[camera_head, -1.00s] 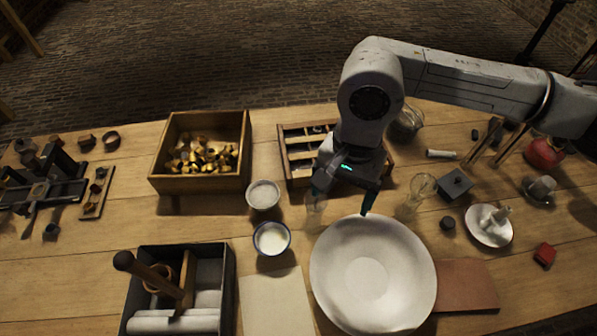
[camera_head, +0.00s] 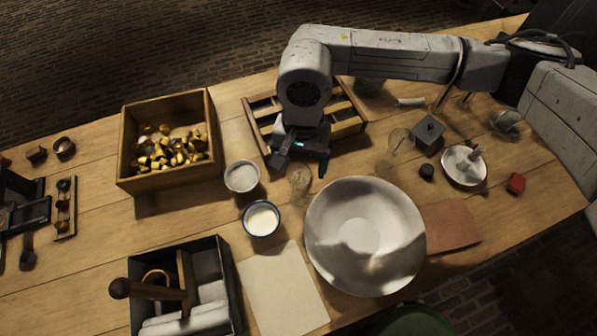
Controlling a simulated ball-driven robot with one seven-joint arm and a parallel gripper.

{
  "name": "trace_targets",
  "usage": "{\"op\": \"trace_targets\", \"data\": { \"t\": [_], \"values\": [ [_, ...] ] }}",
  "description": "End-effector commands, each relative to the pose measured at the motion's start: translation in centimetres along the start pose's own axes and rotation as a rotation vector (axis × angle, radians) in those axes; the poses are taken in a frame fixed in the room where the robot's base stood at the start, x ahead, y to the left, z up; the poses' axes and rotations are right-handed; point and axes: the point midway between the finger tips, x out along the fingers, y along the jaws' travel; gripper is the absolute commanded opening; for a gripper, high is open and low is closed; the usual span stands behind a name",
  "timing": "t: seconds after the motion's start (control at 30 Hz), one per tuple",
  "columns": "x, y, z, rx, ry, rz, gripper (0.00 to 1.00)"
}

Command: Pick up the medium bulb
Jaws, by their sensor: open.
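Three clear glass pieces that look like bulbs show. The smallest-looking one (camera_head: 300,180) stands just in front of the white bowl's upper left edge. A somewhat larger one (camera_head: 400,141) stands to the right, beside a dark grey box. A third, wider one (camera_head: 371,84) is partly hidden behind my arm. Which one is the medium bulb is hard to tell by size alone. My gripper (camera_head: 299,166) is open and points down. Its two fingers are spread to either side above the smallest-looking glass, and nothing is between them that I can see as held.
A white bowl (camera_head: 325,251) stands close in front of my gripper. Two small cups (camera_head: 241,177) (camera_head: 261,219) are to its left. A divided wooden tray (camera_head: 262,116) lies behind it. A wooden box (camera_head: 127,147) of brass pieces and a dark caddy (camera_head: 228,266) stand left.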

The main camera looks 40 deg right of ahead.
Motion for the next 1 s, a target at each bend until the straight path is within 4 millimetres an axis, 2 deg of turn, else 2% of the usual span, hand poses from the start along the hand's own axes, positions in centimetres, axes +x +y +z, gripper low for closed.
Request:
{"op": "trace_targets", "data": {
  "t": [0.3, 0.6, 1.0],
  "values": [
    [3.5, -0.2, 0.0, 0.001, -0.003, 0.001, 0.85],
    [4.0, -0.2, -0.1, 0.000, 0.000, 0.001, 0.85],
    [4.0, -0.2, -0.1, 0.000, 0.000, 0.000, 0.48]
  ]
}}
